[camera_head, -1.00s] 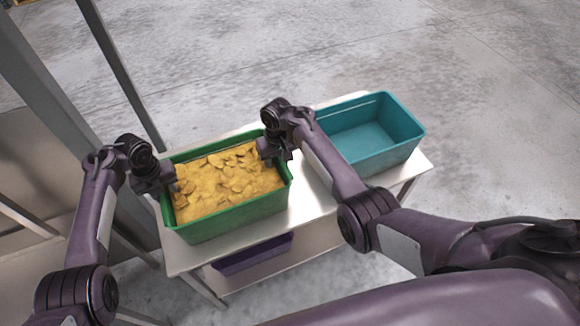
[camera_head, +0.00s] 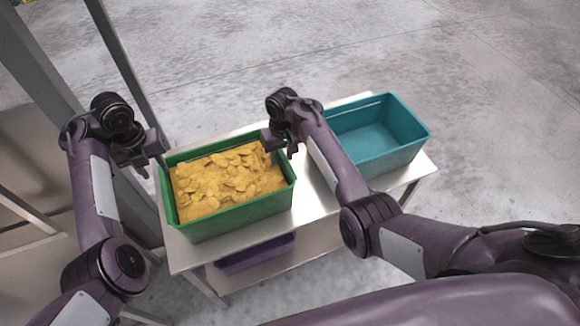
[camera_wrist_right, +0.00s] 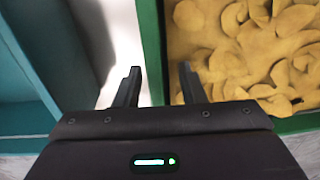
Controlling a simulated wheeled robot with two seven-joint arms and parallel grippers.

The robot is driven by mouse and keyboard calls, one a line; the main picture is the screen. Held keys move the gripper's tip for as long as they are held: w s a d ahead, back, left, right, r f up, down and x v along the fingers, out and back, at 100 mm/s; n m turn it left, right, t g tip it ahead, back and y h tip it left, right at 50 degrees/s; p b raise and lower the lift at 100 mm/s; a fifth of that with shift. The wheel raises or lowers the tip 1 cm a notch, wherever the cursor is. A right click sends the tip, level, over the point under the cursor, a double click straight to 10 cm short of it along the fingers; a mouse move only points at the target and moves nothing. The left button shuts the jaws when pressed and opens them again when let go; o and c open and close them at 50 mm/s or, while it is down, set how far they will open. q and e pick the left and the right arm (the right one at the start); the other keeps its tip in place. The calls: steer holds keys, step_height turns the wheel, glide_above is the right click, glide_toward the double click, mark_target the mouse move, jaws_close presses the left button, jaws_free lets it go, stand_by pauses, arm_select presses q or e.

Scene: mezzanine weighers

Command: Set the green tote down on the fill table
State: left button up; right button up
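The green tote (camera_head: 238,216), full of yellow chip-like pieces (camera_head: 225,180), stands upright on the left part of the pale fill table (camera_head: 312,200). My left gripper (camera_head: 152,167) is open and empty, just outside and above the tote's left end. My right gripper (camera_head: 279,153) is at the tote's right end. In the right wrist view its two fingers (camera_wrist_right: 160,78) are apart, one on each side of the green rim (camera_wrist_right: 151,45), with gaps to the rim. The tote's far right corner is partly hidden behind my right gripper.
A teal tote (camera_head: 400,157), empty, stands on the right part of the table. A purple bin (camera_head: 255,256) is on the shelf below. A grey metal post (camera_head: 125,70) rises behind my left gripper. Bare tabletop lies between the totes.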

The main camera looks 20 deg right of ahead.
step_height(320, 180, up, 4)
steer(key=shift+r, duration=0.2)
steer(key=shift+d, duration=0.1)
stand_by(0.4)
